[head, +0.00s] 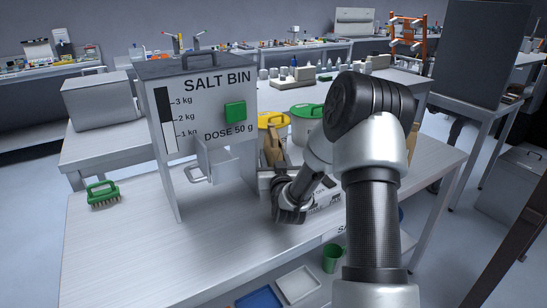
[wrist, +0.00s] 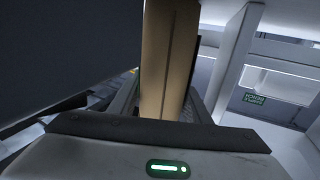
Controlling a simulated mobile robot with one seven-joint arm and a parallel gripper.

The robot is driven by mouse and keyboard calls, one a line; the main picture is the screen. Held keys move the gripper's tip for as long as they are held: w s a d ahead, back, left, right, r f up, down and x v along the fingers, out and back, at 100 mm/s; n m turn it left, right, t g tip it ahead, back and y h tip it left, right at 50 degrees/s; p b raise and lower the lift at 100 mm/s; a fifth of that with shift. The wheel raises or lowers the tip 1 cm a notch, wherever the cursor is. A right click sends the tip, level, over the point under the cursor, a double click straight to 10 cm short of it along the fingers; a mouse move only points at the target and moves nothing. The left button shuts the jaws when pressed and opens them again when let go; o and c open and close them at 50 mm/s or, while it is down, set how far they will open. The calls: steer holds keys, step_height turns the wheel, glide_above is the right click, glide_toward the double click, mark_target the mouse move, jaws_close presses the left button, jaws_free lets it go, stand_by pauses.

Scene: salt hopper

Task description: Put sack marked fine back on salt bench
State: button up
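A tan sack (head: 272,150) stands upright on the salt bench (head: 120,240), right of the salt bin and in front of the yellow-lidded tub. My gripper is low over the bench just below that sack in the head view; its fingers are hidden there. In the wrist view a tan sack with a dark seam (wrist: 168,60) rises between my gripper's fingers (wrist: 162,108), close to both sides. I cannot tell whether they press on it. Another tan sack (head: 412,142) shows partly behind my arm at the right. No sack marking is readable.
The salt bin (head: 205,100) with its green button (head: 235,110) stands left of my gripper. Yellow-lidded (head: 272,120) and green-lidded (head: 306,112) tubs stand behind. A green brush (head: 103,193) lies at the left. The bench's front left is clear. A green cup (head: 332,258) and trays are below.

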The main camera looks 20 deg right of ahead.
steer(key=s+a+p, duration=0.1)
steer(key=s+a, duration=0.1)
steer(key=s, duration=0.9)
steer(key=shift+s+a+r, duration=0.2)
steer(key=shift+s, duration=0.2)
